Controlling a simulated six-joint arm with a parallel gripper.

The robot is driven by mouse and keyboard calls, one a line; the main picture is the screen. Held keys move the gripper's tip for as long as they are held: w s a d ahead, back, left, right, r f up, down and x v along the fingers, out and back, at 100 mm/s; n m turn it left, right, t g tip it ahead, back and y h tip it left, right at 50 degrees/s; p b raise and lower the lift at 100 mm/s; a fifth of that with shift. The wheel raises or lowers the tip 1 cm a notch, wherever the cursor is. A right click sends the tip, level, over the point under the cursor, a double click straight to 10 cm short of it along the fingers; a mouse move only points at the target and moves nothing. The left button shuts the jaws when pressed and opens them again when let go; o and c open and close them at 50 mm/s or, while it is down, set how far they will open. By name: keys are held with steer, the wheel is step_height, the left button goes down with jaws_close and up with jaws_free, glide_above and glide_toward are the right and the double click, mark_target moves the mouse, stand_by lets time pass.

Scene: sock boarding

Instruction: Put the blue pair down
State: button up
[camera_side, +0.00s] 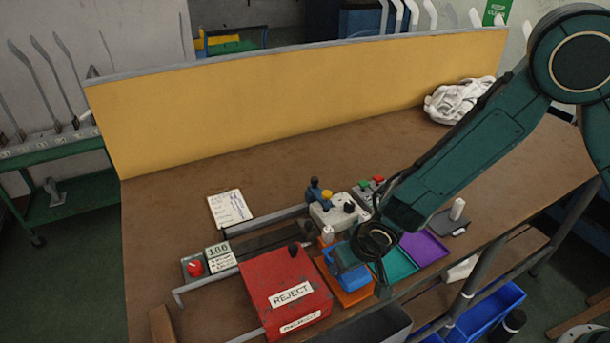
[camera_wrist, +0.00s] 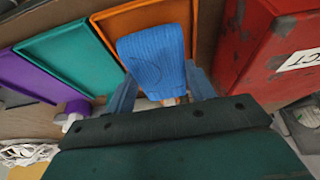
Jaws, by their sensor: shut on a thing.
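The blue pair (camera_wrist: 155,62) is a folded ribbed bundle in the wrist view. My gripper (camera_wrist: 162,88) is shut on it, with one finger at each side of its near end. The far end of the pair lies over the orange tray (camera_wrist: 186,16). In the side view the blue pair (camera_side: 348,272) shows under my wrist, over the orange tray (camera_side: 347,297). My wrist hides part of the pair and the fingertips there. I cannot tell whether the pair touches the tray floor.
The red REJECT box (camera_side: 286,290) stands close on the left of the orange tray. A teal tray (camera_side: 396,264) and a purple tray (camera_side: 424,248) lie to its right. A control box (camera_side: 335,213) is behind. The back of the brown table is mostly clear.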

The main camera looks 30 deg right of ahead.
steer(key=shift+f, duration=0.2)
steer(key=o, duration=1)
steer(key=shift+f, duration=0.1)
steer(key=v, duration=1.2)
stand_by(0.4)
steer(key=s+d+r, duration=0.3)
steer(key=d+r, duration=0.3)
steer(key=r, duration=0.1)
steer(key=s+d+r, duration=0.3)
steer(key=d+r, duration=0.4)
steer(key=s+d+r, duration=0.2)
steer(key=s+d, duration=0.1)
steer(key=s, duration=0.3)
steer(key=s+d+r+t, duration=0.1)
steer(key=s+d+r, duration=0.2)
steer(key=s, duration=0.3)
steer(key=shift+s+d, duration=0.4)
steer(key=shift+d, duration=0.1)
